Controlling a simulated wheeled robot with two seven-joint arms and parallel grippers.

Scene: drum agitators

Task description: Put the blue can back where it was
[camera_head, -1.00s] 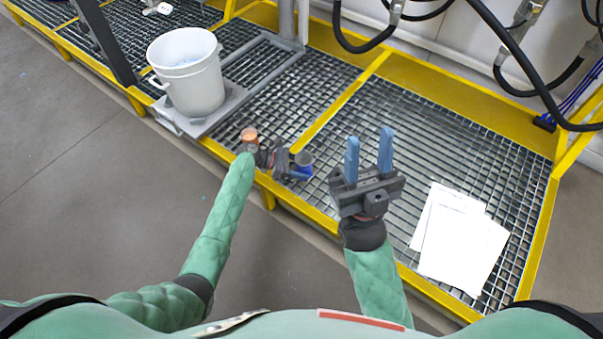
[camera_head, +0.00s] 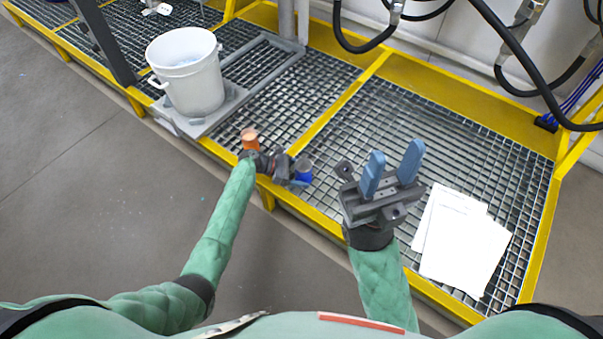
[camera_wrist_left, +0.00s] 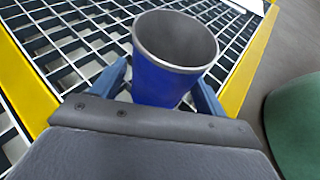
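The blue can (camera_head: 303,177) is at the near yellow edge of the grating, with its grey open top facing up. My left gripper (camera_head: 297,172) is at its left side. In the left wrist view the blue can (camera_wrist_left: 160,84) sits between the two blue fingers, which appear to press on its sides. Its base is hidden, so I cannot tell whether it touches the grating. My right gripper (camera_head: 395,160) is open and empty above the grating, left of the papers.
An orange can (camera_head: 250,140) stands just left of my left gripper. A white bucket (camera_head: 190,72) stands on a grey platform (camera_head: 222,104) further left. White papers (camera_head: 464,240) lie on the grating at right. The grating (camera_head: 440,130) behind my right gripper is clear.

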